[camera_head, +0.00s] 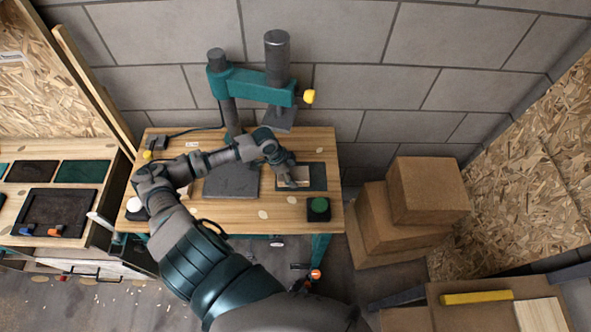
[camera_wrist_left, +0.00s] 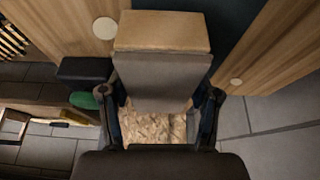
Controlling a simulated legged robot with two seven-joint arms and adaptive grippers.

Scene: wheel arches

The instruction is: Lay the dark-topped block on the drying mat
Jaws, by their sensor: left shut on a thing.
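The block (camera_wrist_left: 163,32), with a pale wood side and a dark grey face (camera_wrist_left: 160,82), is held between the two fingers of my left gripper (camera_wrist_left: 160,112) in the wrist view. In the head view my left gripper (camera_head: 291,176) reaches down over the dark slate-blue mat (camera_head: 318,176) at the right of the bench. The pale part of the block (camera_head: 302,174) shows there, over the mat. The mat also shows behind the block in the wrist view (camera_wrist_left: 235,28). I cannot tell whether the block touches the mat. My right gripper is out of view.
A green-topped black box (camera_head: 318,207) stands just in front of the mat. A grey plate (camera_head: 231,183) lies left of it. A teal press (camera_head: 252,85) rises at the back of the wooden bench (camera_head: 270,212). Cardboard boxes (camera_head: 427,190) stand right of the bench.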

